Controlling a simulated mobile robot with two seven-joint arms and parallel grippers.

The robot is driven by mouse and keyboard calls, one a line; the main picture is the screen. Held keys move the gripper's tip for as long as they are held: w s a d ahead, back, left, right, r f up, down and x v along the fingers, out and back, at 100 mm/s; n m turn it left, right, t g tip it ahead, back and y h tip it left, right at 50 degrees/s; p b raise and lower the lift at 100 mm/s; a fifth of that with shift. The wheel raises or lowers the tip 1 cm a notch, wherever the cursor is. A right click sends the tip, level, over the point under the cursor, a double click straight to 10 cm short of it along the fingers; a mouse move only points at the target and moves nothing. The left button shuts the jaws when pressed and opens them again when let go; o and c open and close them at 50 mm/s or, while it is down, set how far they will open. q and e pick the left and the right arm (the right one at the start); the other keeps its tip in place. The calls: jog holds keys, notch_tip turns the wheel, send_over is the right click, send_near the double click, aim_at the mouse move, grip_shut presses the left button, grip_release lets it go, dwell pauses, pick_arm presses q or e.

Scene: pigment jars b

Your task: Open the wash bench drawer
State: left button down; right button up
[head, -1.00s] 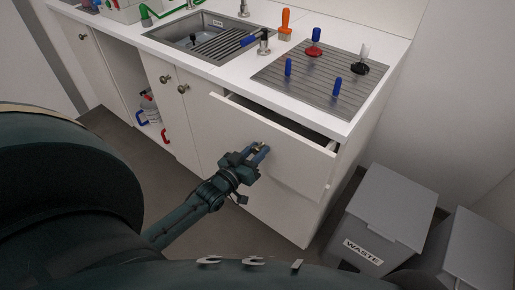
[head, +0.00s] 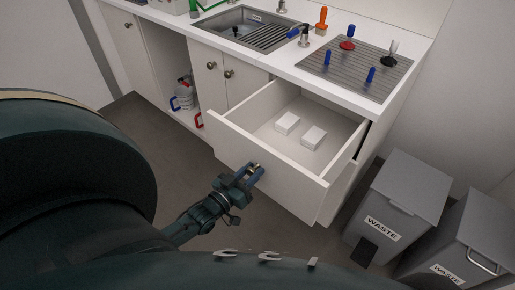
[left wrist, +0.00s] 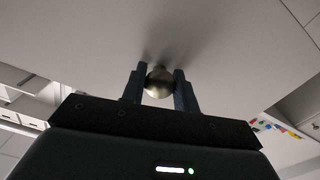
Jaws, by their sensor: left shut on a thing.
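The wash bench drawer (head: 265,158) is pulled well out from the white bench (head: 270,67) in the head view. Two small white boxes, a left one (head: 287,123) and a right one (head: 313,138), lie inside it. My left gripper (head: 254,170) is at the drawer front. In the left wrist view its two fingers (left wrist: 160,88) are shut on the round metal knob (left wrist: 159,82), one finger on each side. My right gripper does not show in either view.
Two grey waste bins (head: 403,193) (head: 477,236) stand right of the drawer. Below the bench are closed cupboard doors and an open bay with a bottle (head: 184,94). A sink (head: 250,30) and a ribbed board (head: 356,66) with several coloured-handled tools are on top. Floor left of the drawer is clear.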

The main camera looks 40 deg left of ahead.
pick_arm(q)
jog(key=shift+s+a, duration=0.1)
jog(key=shift+s, duration=1.1)
jog(key=c, duration=1.1)
grip_release()
jog(key=shift+o, duration=0.2)
jog(key=s+a, duration=0.1)
jog(key=s, duration=1.2)
